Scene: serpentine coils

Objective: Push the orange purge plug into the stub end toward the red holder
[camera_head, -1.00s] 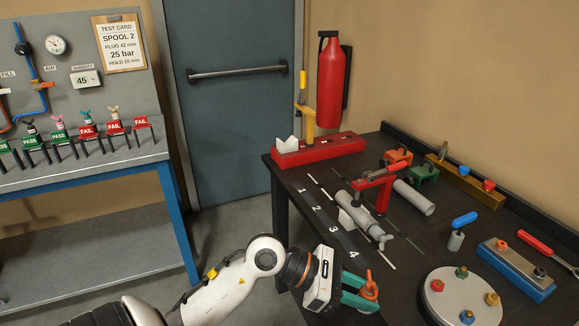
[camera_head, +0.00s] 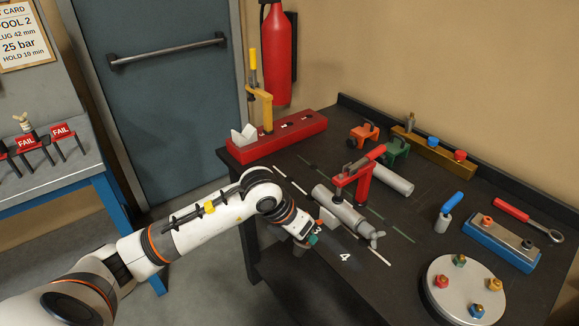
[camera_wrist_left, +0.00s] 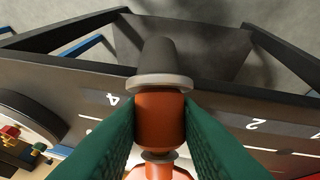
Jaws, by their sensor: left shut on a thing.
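The orange purge plug (camera_wrist_left: 160,118) has a grey washer and a dark rounded tip. My left gripper (camera_head: 314,239) is shut on its orange body, between green fingers. In the left wrist view the tip points away from the wrist. In the head view the plug is mostly hidden by the gripper, at the table's left edge near the spool. The grey spool (camera_head: 345,213) lies on the table under a red clamp (camera_head: 357,182), with a wing-shaped fitting at its near end. Its far end faces the red holder (camera_head: 280,144). The plug is apart from that end. My right gripper is not in view.
Another grey cylinder (camera_head: 391,180) lies behind the spool. A blue-handled tool (camera_head: 448,212), blue block (camera_head: 500,243) and round plate (camera_head: 462,290) with coloured fittings stand at right. The table front by the 4 is bare.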

